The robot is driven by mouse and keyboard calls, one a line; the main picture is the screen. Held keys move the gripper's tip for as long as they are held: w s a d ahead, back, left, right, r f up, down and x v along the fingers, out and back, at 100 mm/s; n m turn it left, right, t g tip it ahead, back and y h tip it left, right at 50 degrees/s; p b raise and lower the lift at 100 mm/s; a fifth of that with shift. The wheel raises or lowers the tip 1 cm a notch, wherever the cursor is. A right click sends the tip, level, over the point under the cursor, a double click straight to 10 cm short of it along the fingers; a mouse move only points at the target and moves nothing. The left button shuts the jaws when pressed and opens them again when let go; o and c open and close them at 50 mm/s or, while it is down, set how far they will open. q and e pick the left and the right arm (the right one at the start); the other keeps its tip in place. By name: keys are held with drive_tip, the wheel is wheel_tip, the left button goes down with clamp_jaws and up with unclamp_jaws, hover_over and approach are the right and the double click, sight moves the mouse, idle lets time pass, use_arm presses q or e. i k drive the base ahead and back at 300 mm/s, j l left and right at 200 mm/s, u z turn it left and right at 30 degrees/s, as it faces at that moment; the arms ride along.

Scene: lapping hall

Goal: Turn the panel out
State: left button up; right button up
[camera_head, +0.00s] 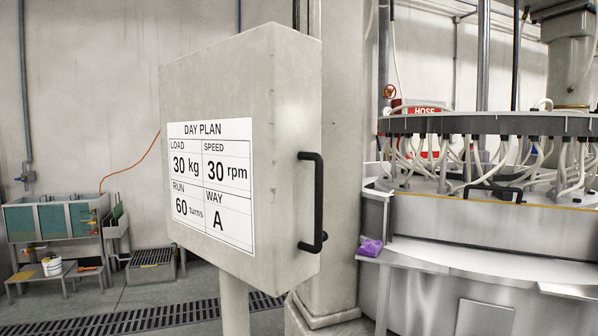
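The panel (215,90) is a pale grey box on a post (235,303) in the middle-left of the head view. Its broad left-hand face is turned partly toward me and carries a white sheet (211,183) headed DAY PLAN: load 30 kg, speed 30 rpm, run 60 turns, way A. A black bar handle (318,202) is fixed upright on its narrow right-hand side. Nothing touches the handle. Neither of my grippers shows in this view. The panel's far side is hidden.
A large round lapping machine (470,215) with many hoses stands at right, a purple cloth (370,247) on its ledge. A grey column (340,150) rises behind the panel. A tank (55,219) and low bench (60,276) stand at left. A floor grate (120,320) crosses the front.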

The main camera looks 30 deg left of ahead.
sight(240, 115)
drive_tip(key=u, duration=1.35)
